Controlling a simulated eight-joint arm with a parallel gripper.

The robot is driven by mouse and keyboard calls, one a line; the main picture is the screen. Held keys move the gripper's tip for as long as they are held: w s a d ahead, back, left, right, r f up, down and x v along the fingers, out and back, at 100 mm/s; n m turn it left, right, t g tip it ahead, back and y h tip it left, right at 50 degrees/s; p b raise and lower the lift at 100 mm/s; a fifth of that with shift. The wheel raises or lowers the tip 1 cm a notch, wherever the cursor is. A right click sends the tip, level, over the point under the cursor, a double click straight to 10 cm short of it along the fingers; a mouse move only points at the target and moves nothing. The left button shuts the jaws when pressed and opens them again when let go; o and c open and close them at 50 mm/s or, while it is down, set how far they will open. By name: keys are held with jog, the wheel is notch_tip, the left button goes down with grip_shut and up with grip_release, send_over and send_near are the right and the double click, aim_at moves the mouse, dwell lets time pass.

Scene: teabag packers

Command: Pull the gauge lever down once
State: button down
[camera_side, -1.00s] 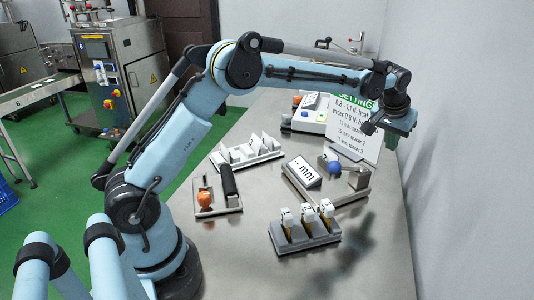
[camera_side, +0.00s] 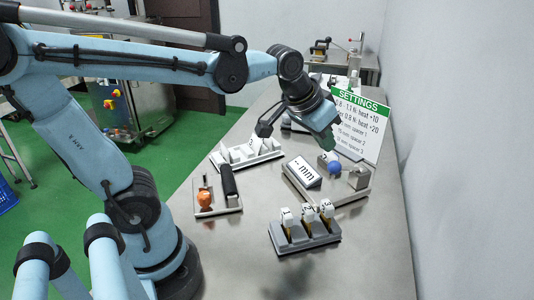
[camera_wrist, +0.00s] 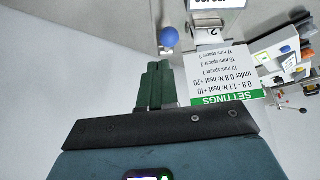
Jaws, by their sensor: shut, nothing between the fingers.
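The gauge (camera_side: 305,174) has a slanted grey "-- mm" display and sits on a metal base on the table. Its lever carries a blue ball knob (camera_side: 334,168), which also shows in the wrist view (camera_wrist: 169,37) at the end of a thin rod. My gripper (camera_side: 329,143) is shut and empty, a little above and behind the blue knob in the side view. In the wrist view its green fingers (camera_wrist: 157,68) are together, just below the knob in the picture. A gap shows between fingertips and knob there; the exact height difference is hard to tell.
The settings sign (camera_side: 360,122) stands close to the right of my gripper. A rack with several pale teabags (camera_side: 247,153) lies left. A fixture with an orange ball (camera_side: 205,199) and black roller is front left. A rack of numbered spacers (camera_side: 305,232) stands in front.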

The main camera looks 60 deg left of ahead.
jog(key=s+f, duration=0.4)
jog(key=s, duration=0.3)
jog(key=shift+s+d+f+m+t, duration=0.15)
jog(key=shift+s+f+m+t, duration=0.15)
jog(key=shift+m+t, duration=0.1)
jog(key=shift+r, duration=0.1)
notch_tip(320, 180, up, 12)
jog(key=n+g+y, duration=0.2)
jog(key=n+g, duration=0.6)
jog(key=n, duration=0.7)
send_over(337, 163)
jog(key=w+d, duration=0.1)
jog(key=d, duration=0.2)
jog(key=shift+w+d+r+n+g, duration=0.15)
jog(key=shift+w+n+g, duration=0.25)
jog(key=shift+w+n, duration=0.45)
jog(key=shift+s, duration=0.15)
jog(key=x, duration=1.4)
